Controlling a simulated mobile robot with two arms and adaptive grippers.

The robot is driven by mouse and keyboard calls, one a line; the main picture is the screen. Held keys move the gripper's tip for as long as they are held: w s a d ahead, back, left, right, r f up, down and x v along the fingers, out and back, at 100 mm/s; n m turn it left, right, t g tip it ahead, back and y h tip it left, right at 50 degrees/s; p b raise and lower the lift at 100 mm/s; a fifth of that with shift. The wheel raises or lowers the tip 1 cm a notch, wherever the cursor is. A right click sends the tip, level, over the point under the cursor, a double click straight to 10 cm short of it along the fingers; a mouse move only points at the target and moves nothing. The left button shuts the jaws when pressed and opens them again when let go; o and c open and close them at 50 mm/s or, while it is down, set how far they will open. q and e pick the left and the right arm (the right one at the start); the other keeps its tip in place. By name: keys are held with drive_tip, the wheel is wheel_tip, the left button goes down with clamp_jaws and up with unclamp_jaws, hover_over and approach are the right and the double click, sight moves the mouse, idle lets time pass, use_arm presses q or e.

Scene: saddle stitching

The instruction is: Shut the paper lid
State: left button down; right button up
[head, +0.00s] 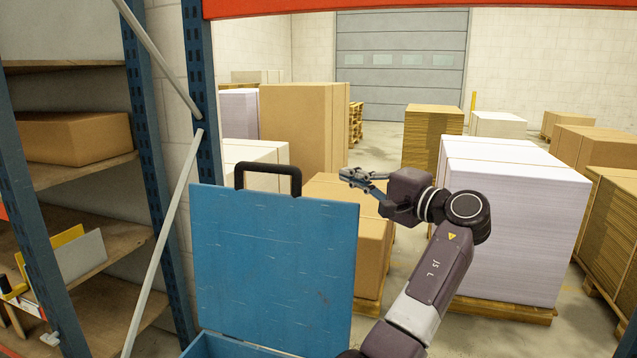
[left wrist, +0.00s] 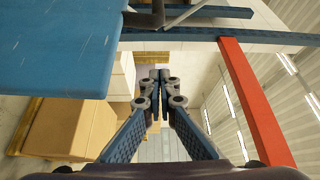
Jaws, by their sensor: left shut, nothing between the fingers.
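The blue lid (head: 272,262) stands open and upright, with a dark handle (head: 268,168) on its top edge. It is hinged to a blue box (head: 228,346), of which only a strip shows at the bottom of the head view. My left gripper (head: 347,174) is shut and empty, near the lid's upper right corner and apart from the handle. In the left wrist view my left gripper (left wrist: 157,76) points ahead with closed fingertips, and the blue lid (left wrist: 60,45) fills the upper left. My right gripper is in neither view.
A blue-posted shelf rack (head: 160,150) with a grey diagonal brace (head: 160,250) stands left of the lid. An orange beam (head: 400,8) crosses the top. Cartons (head: 375,245) and a white paper stack (head: 505,220) on a pallet stand behind my arm.

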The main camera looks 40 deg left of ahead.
use_arm(q)
drive_tip(key=s+a+p, duration=0.2)
drive_tip(key=a+p, duration=0.3)
drive_tip(key=a, duration=0.4)
drive_tip(key=shift+a+p, duration=0.15)
drive_tip(key=shift+p, duration=0.2)
